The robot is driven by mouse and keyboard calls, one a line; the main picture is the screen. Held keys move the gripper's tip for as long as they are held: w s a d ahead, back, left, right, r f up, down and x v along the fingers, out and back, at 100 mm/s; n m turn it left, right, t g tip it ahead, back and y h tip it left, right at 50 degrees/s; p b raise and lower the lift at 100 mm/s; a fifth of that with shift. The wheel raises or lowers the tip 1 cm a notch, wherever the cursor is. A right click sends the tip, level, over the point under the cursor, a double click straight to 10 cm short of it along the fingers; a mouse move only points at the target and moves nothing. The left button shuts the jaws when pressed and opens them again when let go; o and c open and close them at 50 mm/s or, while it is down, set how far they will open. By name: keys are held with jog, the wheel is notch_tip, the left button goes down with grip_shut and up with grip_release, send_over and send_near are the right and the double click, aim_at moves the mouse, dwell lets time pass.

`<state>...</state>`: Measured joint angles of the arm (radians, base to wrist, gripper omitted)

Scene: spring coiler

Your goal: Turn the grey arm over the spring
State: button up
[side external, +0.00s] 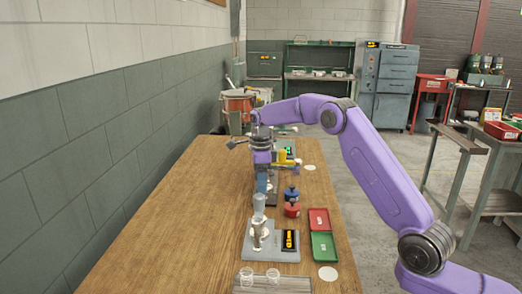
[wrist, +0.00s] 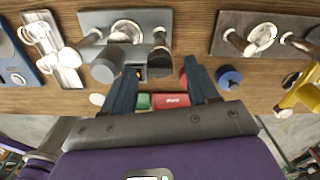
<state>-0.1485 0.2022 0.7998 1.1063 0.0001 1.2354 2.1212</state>
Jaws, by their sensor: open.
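My gripper (side external: 262,186) points down over the middle of the table in the side view. In the wrist view its two dark blue fingers (wrist: 163,70) are spread apart with nothing held between them. A grey station (side external: 284,254) with a display stands nearer the side camera. In the wrist view this station (wrist: 180,20) carries a round silver plate, a thick grey cylinder (wrist: 105,66) and a short light-tipped arm (wrist: 82,48). A darker station (wrist: 225,22) with a round plate and short handles is at right. I cannot tell which part is the task's grey arm, and no spring is clear.
A red tray (side external: 319,219) and a green tray (side external: 323,246) lie right of the grey station. A blue pot (side external: 292,194) and a red pot (side external: 292,210) stand near the gripper. A yellow object (wrist: 302,94) is at right. The table's left side is clear.

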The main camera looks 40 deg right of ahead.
notch_tip(320, 180, up, 16)
jog(key=shift+f, duration=0.2)
dwell(0.4)
dwell(0.9)
dwell(2.3)
